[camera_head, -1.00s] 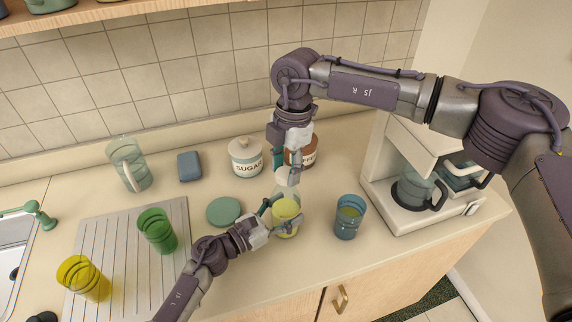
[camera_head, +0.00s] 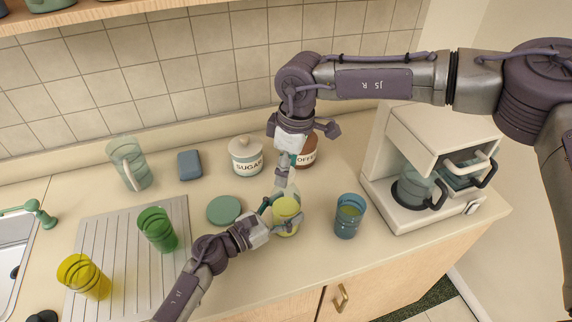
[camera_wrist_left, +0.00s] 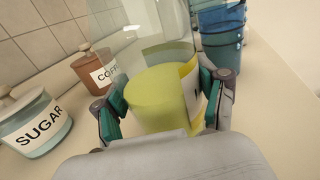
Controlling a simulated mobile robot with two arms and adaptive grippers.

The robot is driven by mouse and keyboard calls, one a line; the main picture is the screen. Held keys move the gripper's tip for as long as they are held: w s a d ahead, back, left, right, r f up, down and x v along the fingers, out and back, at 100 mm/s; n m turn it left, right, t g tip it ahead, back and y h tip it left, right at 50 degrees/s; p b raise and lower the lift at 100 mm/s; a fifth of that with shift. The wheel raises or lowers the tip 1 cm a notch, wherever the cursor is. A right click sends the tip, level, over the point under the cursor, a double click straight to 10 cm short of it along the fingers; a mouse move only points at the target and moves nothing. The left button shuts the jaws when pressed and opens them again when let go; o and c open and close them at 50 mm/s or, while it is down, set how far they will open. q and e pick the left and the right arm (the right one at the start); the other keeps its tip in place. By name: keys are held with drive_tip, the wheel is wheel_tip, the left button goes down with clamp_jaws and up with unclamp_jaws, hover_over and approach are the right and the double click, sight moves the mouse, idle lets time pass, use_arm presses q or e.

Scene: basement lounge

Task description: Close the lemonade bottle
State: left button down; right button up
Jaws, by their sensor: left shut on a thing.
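The lemonade bottle (camera_head: 287,207) stands upright on the counter, with yellow lemonade in its lower part. In the left wrist view the bottle (camera_wrist_left: 155,92) shows clear glass above the yellow, and its top is out of frame. My left gripper (camera_head: 281,215) is shut around the bottle's body, with a teal-padded finger on each side. My right gripper (camera_head: 284,175) points down right over the bottle's top. It hides the bottle's mouth, and I cannot make out a cap or whether the fingers hold one.
A blue glass (camera_head: 348,217) and a coffee maker (camera_head: 405,195) stand to the right. Sugar (camera_head: 246,157) and coffee (camera_head: 307,150) jars are behind. A green disc (camera_head: 224,210) lies left of the bottle. Green (camera_head: 156,230) and yellow (camera_head: 84,277) glasses stand on the drainboard.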

drive_tip(key=shift+o, duration=0.6)
drive_tip(key=shift+r, duration=2.3)
drive_tip(key=shift+c, duration=0.2)
